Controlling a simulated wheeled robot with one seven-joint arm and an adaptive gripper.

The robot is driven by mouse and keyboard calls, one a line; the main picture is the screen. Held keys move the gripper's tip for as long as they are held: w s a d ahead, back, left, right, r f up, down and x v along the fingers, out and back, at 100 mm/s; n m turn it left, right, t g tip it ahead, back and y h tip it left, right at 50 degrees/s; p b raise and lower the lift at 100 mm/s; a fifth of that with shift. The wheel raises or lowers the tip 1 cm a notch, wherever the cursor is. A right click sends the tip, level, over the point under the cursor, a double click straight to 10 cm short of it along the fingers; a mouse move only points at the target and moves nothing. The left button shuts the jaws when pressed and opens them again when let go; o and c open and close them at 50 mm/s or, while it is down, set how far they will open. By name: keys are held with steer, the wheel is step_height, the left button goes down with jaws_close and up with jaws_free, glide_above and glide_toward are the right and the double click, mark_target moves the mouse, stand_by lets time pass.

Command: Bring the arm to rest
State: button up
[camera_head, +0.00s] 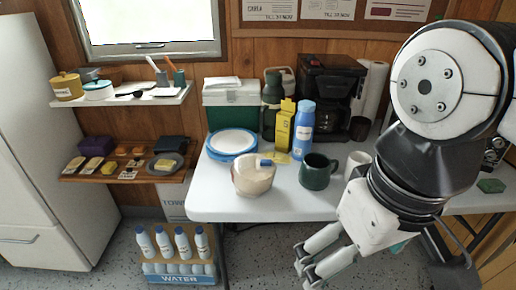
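My arm comes in from the right side of the view, bent at a large white joint with its wrist hanging down. My gripper (311,275) is at the lower middle, in front of the white table's (210,203) near edge, pointing down and left. Its two fingers show a gap between them and nothing is seen held there. The fingertips lie close to the bottom of the picture. My arm hides part of the table's right side.
A dark green mug (317,173), a beige tub (253,178), a blue bottle (303,130) and a yellow carton (284,127) stand on the table near my arm. A black coffee machine (330,90) stands behind. Bottles in a water crate (180,278) stand on the floor.

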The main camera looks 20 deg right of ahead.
stand_by(0.6)
step_height(320, 180, up, 17)
steer(key=t+p, duration=0.3)
steer(key=p, duration=1.2)
steer(key=shift+f, duration=0.15)
